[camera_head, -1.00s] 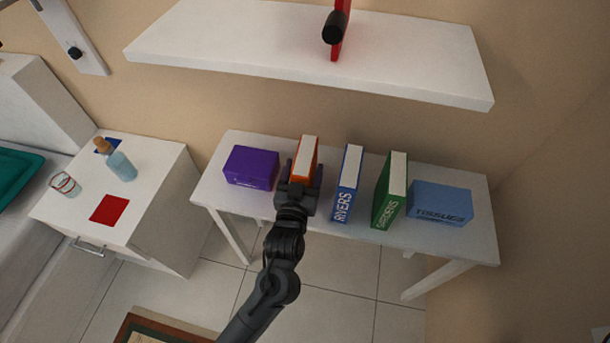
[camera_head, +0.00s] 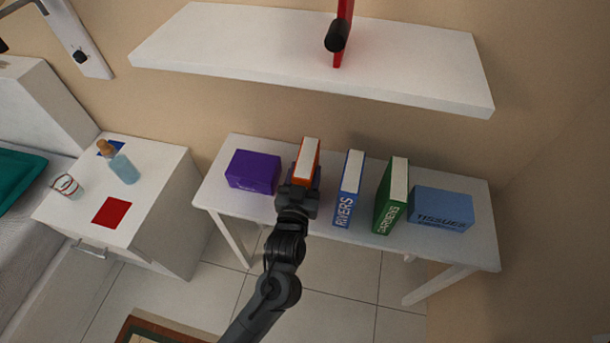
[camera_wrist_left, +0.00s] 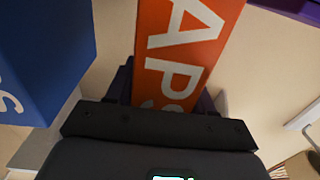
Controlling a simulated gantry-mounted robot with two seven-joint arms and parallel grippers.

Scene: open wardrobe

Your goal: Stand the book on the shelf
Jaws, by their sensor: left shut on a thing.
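An orange book (camera_head: 308,158) stands upright on the low white table or shelf (camera_head: 270,210), between a purple box (camera_head: 253,172) and a blue book marked RIVERS (camera_head: 348,190). My left gripper (camera_head: 300,190) is shut on the orange book at its near end. In the left wrist view the book's orange spine (camera_wrist_left: 182,45) with white letters APS lies between the fingers (camera_wrist_left: 165,90). The lower spine is hidden by my gripper. My right gripper is not in view.
A green book (camera_head: 390,195) and a blue tissue box (camera_head: 441,207) stand to the right. A wide white wall shelf (camera_head: 230,40) above carries a red upright thing (camera_head: 345,12) with a black cylinder; the rest of it looks bare. A white nightstand (camera_head: 165,200) stands left.

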